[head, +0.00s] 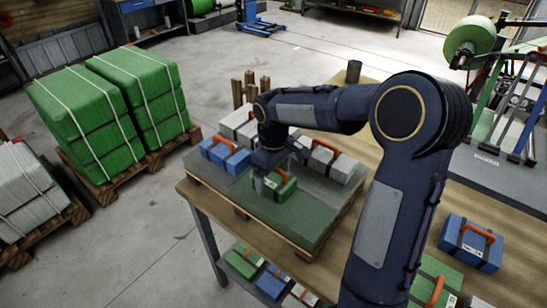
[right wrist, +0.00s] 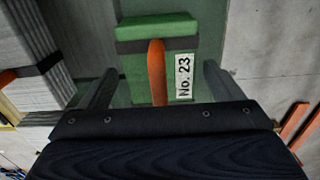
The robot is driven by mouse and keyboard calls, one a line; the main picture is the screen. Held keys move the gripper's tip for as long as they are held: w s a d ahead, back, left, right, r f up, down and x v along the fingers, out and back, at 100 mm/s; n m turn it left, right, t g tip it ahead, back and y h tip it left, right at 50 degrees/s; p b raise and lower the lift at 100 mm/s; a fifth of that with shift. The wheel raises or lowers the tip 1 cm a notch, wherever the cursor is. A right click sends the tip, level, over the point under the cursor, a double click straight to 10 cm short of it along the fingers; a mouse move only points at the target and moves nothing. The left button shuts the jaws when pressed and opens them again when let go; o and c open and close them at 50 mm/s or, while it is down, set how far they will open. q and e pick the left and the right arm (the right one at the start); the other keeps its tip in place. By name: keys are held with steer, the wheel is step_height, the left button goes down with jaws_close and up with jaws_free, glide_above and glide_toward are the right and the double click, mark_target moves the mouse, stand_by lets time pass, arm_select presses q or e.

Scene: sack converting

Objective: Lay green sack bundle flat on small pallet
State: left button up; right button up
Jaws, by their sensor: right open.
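The green sack bundle (head: 285,190) with an orange handle lies flat on the green top of the small pallet (head: 300,225) on the workbench. In the right wrist view the green bundle (right wrist: 135,65) shows a dark band and a white label reading "No. 23". My right gripper (head: 268,183) is over the bundle, pointing down. In the right wrist view its open fingers (right wrist: 160,85) stand one on each side of the orange handle, apart from it. My arm hides part of the bundle in the head view. My left gripper is not in view.
A blue bundle (head: 224,155) and grey-white bundles (head: 330,162) share the pallet, beside and behind the green one. Another blue bundle (head: 470,243) and a green bundle (head: 435,283) lie at the bench's right. Tall green stacks (head: 110,105) stand on floor pallets at left.

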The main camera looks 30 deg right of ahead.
step_height(320, 180, up, 10)
steer(key=shift+f, duration=0.1)
steer(key=shift+r, duration=0.45)
steer(key=shift+s+r, duration=0.1)
steer(key=shift+s, duration=0.1)
steer(key=s+a+f+m+t+y, duration=0.1)
steer(key=s+a+f+m+t, duration=0.1)
steer(key=s, duration=0.5)
steer(key=s+a+f+m+t+y, duration=0.1)
steer(key=s+a+m, duration=0.1)
steer(key=s, duration=0.5)
steer(key=s+a+f+m+t+y, duration=0.1)
steer(key=s+a+f+m+t, duration=0.1)
steer(key=s, duration=0.5)
steer(key=shift+s+a+f+t+y, duration=0.3)
steer(key=shift+s+a+y, duration=0.1)
steer(key=shift+a, duration=0.3)
